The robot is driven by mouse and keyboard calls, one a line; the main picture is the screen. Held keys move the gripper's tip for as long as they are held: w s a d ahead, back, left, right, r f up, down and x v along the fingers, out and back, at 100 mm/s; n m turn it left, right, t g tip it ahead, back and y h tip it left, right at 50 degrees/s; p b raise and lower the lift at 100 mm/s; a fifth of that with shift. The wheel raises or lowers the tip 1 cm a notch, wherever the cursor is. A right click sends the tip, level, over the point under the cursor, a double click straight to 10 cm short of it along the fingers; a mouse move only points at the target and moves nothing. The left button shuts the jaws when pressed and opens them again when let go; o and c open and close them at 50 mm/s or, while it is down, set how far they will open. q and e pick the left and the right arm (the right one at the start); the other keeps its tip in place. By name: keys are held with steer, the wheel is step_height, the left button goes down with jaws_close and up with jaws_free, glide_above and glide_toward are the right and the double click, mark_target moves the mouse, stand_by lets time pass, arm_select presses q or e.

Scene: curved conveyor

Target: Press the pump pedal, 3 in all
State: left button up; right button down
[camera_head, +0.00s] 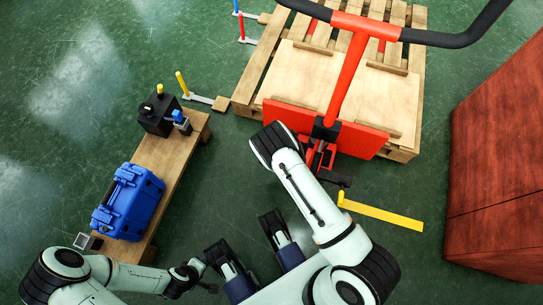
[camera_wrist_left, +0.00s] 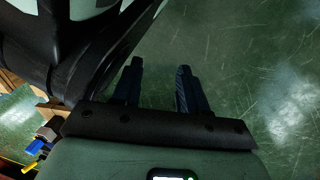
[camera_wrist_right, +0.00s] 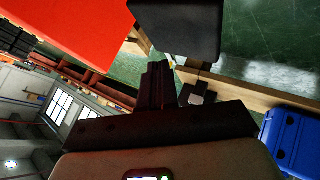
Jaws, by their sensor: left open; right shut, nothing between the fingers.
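The red pump unit, with a red shaft (camera_head: 347,80) and black handlebar (camera_head: 440,40), stands at the pallet's near edge. A black pedal-like part (camera_head: 337,179) shows at its base, right of my arm. A black block fills the top of the right wrist view (camera_wrist_right: 180,30); it looks like the same pedal, but I cannot be sure. My right gripper (camera_wrist_right: 156,70) is shut and empty close to that block; I cannot tell whether they touch. My arm hides it in the head view. My left gripper (camera_head: 242,233) is open and empty over the floor; its fingers show apart in the left wrist view (camera_wrist_left: 160,80).
A wooden bench (camera_head: 178,165) at left carries a blue case (camera_head: 128,203) and a black box (camera_head: 158,115). The wooden pallet (camera_head: 410,100) lies behind the pump. A yellow bar (camera_head: 385,213) lies right of it.

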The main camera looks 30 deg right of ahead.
arm_select(q)
steer(key=shift+s+a+f+g+b, duration=0.1)
steer(key=shift+s+f+g+b, duration=0.1)
steer(key=shift+s+f, duration=0.25)
steer(key=shift+s+a+f+g+b, duration=0.15)
steer(key=shift+s+f+g, duration=0.1)
steer(key=shift+s, duration=0.35)
arm_select(e)
steer(key=shift+f, duration=0.7)
arm_select(q)
steer(key=shift+d+f, duration=0.1)
arm_select(e)
steer(key=shift+f, duration=0.15)
stand_by(0.3)
arm_select(q)
steer(key=shift+f+b, duration=0.15)
steer(key=shift+b, duration=0.15)
arm_select(e)
steer(key=shift+f, duration=0.3)
